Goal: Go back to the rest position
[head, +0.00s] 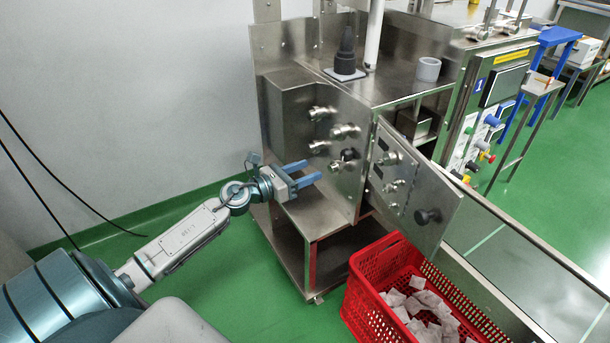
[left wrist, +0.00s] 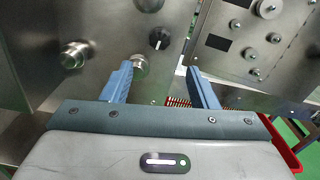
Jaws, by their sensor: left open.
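My left gripper (head: 300,174) is open and empty in the head view, its blue fingers pointing right toward the steel machine's knob panel (head: 332,175). In the left wrist view both fingers of the left gripper (left wrist: 163,85) are spread apart with nothing held between them. A metal knob (left wrist: 139,64) shows just beside the left finger's tip; I cannot tell whether they touch. A black knob (left wrist: 159,38) lies beyond the fingertips. My right gripper is in neither view.
A hinged steel door (head: 440,195) with a black knob stands open right of the panel. A red crate (head: 365,305) with several teabags (head: 425,312) sits below it. Green floor (head: 220,260) is clear at left.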

